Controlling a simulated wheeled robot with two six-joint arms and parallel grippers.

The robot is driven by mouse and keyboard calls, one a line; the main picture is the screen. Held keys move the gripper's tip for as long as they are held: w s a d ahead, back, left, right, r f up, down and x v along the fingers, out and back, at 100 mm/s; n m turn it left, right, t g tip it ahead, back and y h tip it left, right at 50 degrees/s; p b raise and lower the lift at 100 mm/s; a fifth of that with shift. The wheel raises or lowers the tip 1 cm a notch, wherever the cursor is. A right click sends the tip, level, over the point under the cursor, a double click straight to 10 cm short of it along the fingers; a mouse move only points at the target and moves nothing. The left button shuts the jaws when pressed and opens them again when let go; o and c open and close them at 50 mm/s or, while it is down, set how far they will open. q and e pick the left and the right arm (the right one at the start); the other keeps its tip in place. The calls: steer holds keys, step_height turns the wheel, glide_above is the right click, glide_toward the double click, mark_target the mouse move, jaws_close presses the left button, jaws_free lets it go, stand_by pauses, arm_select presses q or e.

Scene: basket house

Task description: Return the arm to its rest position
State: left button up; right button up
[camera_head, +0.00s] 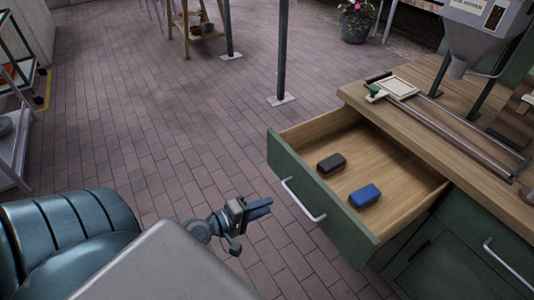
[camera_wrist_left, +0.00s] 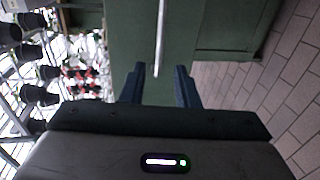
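My left gripper (camera_head: 260,208) hangs over the brick floor, just left of the open drawer's front. In the left wrist view the gripper (camera_wrist_left: 158,84) has its two blue fingers apart with nothing between them. The green drawer front (camera_head: 315,205) and its pale bar handle (camera_head: 302,199) are a little to the right of the gripper. The handle also shows in the left wrist view (camera_wrist_left: 160,35), beyond the fingertips, and the fingers look apart from it. My right gripper is not in view.
The pulled-out drawer holds a black case (camera_head: 331,163) and a blue case (camera_head: 365,196). The wooden counter (camera_head: 440,128) carries a machine and a small tray (camera_head: 398,87). A dark post (camera_head: 282,50) stands on the floor. The brick floor (camera_head: 150,130) left of the drawer is open.

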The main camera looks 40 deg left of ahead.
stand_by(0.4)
